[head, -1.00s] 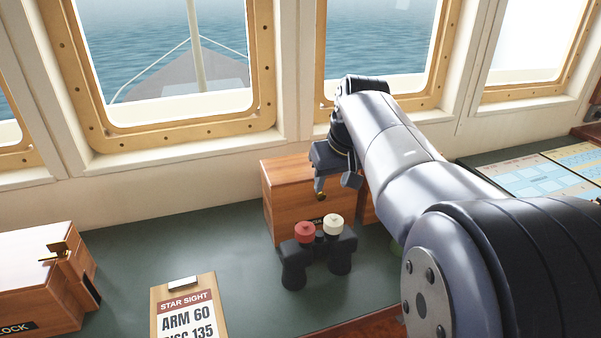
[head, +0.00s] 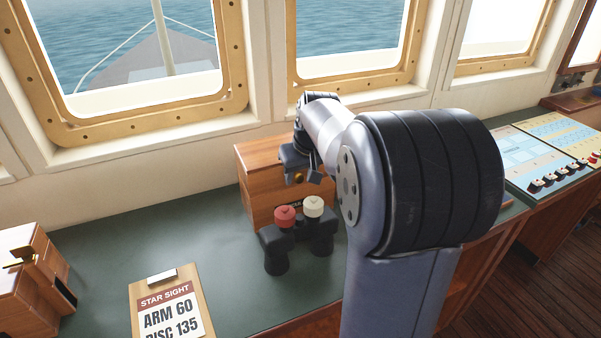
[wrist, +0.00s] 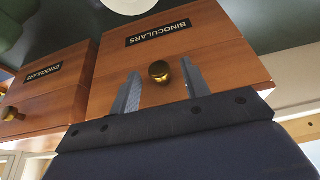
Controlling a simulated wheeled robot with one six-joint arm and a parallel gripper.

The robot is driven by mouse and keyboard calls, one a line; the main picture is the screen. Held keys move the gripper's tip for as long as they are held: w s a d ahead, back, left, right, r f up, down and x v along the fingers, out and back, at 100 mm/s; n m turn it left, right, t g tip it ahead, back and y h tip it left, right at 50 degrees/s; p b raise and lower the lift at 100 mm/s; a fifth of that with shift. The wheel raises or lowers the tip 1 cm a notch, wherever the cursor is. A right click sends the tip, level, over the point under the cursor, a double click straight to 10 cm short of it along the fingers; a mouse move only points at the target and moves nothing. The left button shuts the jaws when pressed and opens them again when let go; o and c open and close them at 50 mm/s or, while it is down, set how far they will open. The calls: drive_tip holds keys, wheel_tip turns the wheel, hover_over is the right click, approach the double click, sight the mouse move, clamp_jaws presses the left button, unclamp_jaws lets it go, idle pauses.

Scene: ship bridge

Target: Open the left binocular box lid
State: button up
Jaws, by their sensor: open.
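The left binocular box (head: 258,160) is a brown wooden box on the green counter under the windows, with its lid down. My gripper (head: 302,178) is open at the box front. In the wrist view its two fingers (wrist: 160,76) stand on either side of the knob, with gaps beside it. Whether they touch the box front is unclear. My arm hides the box's right side in the head view.
Black binoculars (head: 276,248) with a red and a cream cap stand just before the box. A second BINOCULARS box (wrist: 45,95) is beside it in the wrist view. A star sight clipboard (head: 195,285) and another wooden box (head: 20,300) are at left. Counter between is clear.

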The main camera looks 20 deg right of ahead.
drive_tip(key=shift+f, duration=0.15)
drive_tip(key=shift+c, duration=0.3)
clamp_jaws()
